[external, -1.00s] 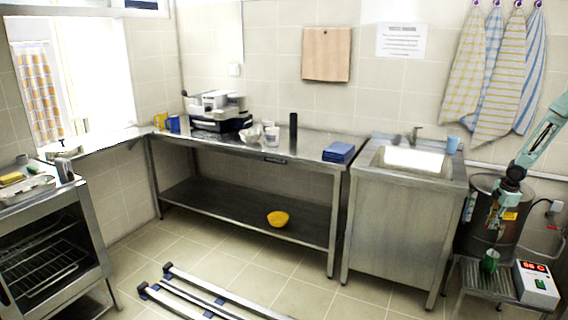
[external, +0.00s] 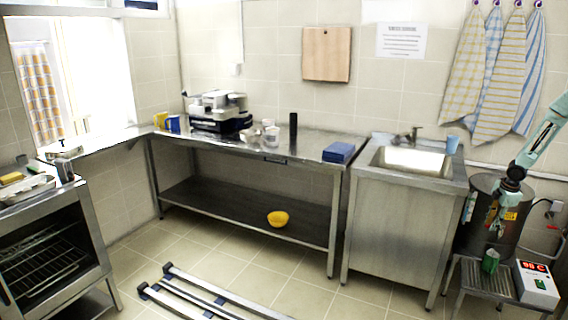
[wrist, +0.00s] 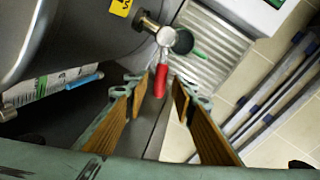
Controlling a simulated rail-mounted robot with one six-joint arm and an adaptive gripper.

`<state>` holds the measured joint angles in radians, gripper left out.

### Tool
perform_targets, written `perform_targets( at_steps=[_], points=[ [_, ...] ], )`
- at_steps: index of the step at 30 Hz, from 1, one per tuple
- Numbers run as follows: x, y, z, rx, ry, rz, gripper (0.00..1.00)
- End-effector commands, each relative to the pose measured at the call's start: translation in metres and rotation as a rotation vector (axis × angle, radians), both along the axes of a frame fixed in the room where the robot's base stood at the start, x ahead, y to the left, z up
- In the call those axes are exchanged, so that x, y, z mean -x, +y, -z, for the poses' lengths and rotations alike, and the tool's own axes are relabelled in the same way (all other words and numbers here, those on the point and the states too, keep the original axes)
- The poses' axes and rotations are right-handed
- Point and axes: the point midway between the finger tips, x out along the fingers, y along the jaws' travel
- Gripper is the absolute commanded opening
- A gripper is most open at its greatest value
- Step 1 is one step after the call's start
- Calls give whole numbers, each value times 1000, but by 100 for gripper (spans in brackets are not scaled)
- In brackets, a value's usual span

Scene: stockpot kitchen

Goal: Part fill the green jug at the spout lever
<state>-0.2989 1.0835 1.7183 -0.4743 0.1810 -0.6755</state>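The green jug (external: 490,261) stands on the low slatted stand in front of the big steel stockpot (external: 517,228). In the wrist view the jug (wrist: 190,45) is partly hidden under the round metal spout (wrist: 166,36). The red lever (wrist: 160,80) hangs from the spout. My gripper (wrist: 160,92) is open. Its fingers are on either side of the lever's lower end, with gaps showing, and it holds nothing. In the external view my gripper (external: 493,218) is in front of the pot, above the jug. The liquid level in the jug cannot be told.
A white box with a red display (external: 537,283) stands on the stand (external: 482,285), right of the jug. The sink cabinet (external: 398,225) is left of the pot. Floor rails (external: 210,297) lie in the foreground. A blue-and-white object (wrist: 60,88) is near the left finger.

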Motion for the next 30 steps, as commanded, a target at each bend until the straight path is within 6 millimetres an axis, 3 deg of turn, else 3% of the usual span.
perform_targets(
  at_steps=[8, 30],
  points=[
    [2, 1, -15, 0, -1, 1, 24],
    [17, 2, -91, 0, -1, 0, 24]
  ],
)
